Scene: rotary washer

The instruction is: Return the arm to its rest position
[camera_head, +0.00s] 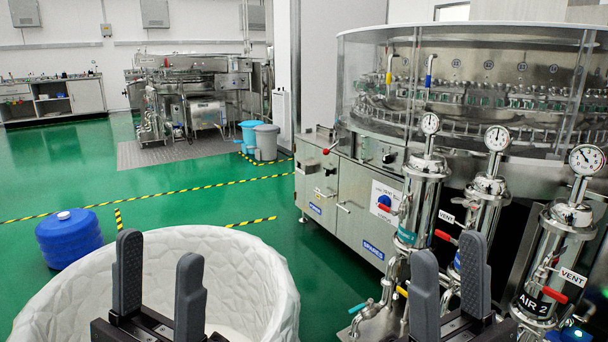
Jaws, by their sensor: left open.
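My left gripper (160,248) is at the lower left of the head view. Its two dark grey fingers point up and stand apart with nothing between them. It overlaps the white faceted tub (262,278) in the picture. My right gripper (450,246) is at the lower right, also upright, with its fingers apart and no object seen held. It appears in front of the washer's steel filter cylinders. Most of both arms is out of view.
The rotary washer (375,202) with gauges and pipes fills the right side. A blue container (69,238) stands on the green floor left of the tub. Blue and grey bins (266,143) stand farther back. The floor between, with striped tape, is clear.

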